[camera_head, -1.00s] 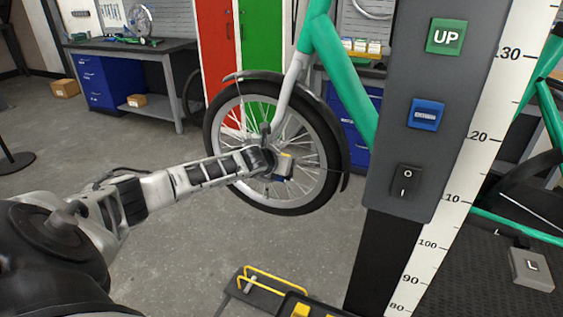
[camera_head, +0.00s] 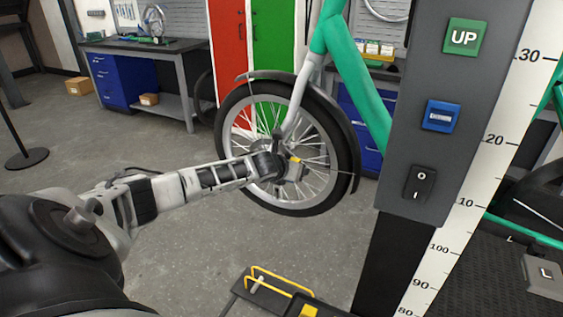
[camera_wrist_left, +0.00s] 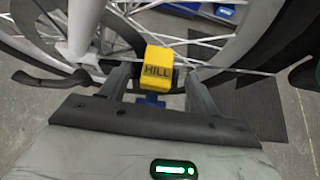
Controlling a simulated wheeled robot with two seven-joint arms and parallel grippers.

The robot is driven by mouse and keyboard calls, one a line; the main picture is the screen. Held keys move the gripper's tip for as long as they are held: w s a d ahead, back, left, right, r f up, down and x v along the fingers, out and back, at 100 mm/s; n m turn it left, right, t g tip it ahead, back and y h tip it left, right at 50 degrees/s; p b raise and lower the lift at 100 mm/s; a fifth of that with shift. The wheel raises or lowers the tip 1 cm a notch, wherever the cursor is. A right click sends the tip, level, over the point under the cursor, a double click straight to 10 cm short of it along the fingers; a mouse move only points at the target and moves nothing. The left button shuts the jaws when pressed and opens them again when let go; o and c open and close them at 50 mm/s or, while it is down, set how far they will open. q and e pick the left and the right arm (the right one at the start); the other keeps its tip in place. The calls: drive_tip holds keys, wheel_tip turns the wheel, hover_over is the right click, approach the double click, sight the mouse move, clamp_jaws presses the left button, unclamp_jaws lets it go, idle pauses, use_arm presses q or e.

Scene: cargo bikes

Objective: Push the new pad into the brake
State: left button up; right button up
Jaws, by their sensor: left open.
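My left gripper (camera_head: 292,172) is at the hub of the bike's front wheel (camera_head: 346,150). In the left wrist view its two fingers (camera_wrist_left: 157,92) stand apart, open, on either side of a yellow block (camera_wrist_left: 157,61) marked "HILL". A small blue piece (camera_wrist_left: 150,99) sits just below the yellow block, between the fingers. I cannot tell which part is the new pad, or whether the fingers touch anything. The brake's slot is hidden. My right gripper is in neither view.
The green frame and fork (camera_head: 312,72) rise above the wheel. A grey lift post (camera_head: 447,180) with UP and other buttons stands close on the right. A black tray with a yellow handle (camera_head: 282,282) is below. A workbench (camera_head: 150,44) stands behind, with open floor to the left.

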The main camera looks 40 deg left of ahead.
use_arm(q)
drive_tip(key=r+v, duration=0.1)
drive_tip(key=v, duration=1.5)
drive_tip(key=shift+w+a, duration=0.15)
drive_tip(key=shift+a, duration=0.2)
